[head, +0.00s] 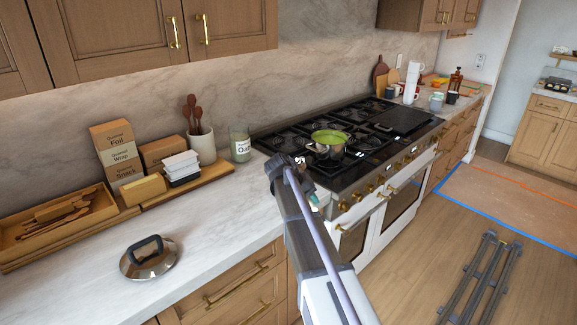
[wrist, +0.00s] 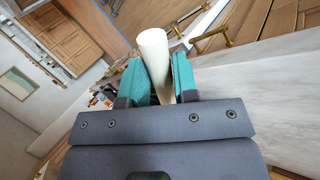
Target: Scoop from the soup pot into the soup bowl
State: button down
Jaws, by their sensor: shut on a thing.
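The soup pot (head: 327,152) is a metal pot with green soup in it, standing on the stove near its front left. My gripper is at the end of my arm in front of the pot; in the head view only a bit of a teal finger (head: 313,198) shows beside the arm. In the wrist view my gripper (wrist: 162,78) is shut on a pale cylinder (wrist: 153,50) between its teal fingers. I cannot tell what the far end of this cylinder looks like. I cannot make out a soup bowl in either view.
A utensil tray (head: 62,222), boxes (head: 118,150), a crock with wooden spoons (head: 201,148) and a jar (head: 240,145) stand along the wall. Mugs (head: 436,102) stand beyond the stove.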

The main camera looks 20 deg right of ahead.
jog(key=shift+d+r+y, duration=0.1)
jog(key=shift+r+y, duration=0.05)
jog(key=shift+y, duration=0.25)
jog(key=shift+f, duration=0.2)
jog(key=shift+d+r+y+p, duration=0.1)
jog(key=shift+r+y+p, duration=0.2)
jog(key=shift+y+p, duration=0.45)
jog(key=shift+s+d+f+t+y, duration=0.1)
jog(key=shift+f+t+y, duration=0.15)
jog(key=shift+y, duration=0.35)
jog(key=shift+f+t+y, duration=0.1)
jog(key=shift+t+y, duration=0.15)
jog(key=shift+y, duration=0.3)
jog(key=shift+f, duration=0.1)
jog(key=shift+f+y, duration=0.1)
jog(key=shift+y, duration=0.7)
jog(key=shift+a+t+y, duration=0.2)
jog(key=shift+t+y, duration=0.1)
jog(key=shift+y, duration=0.1)
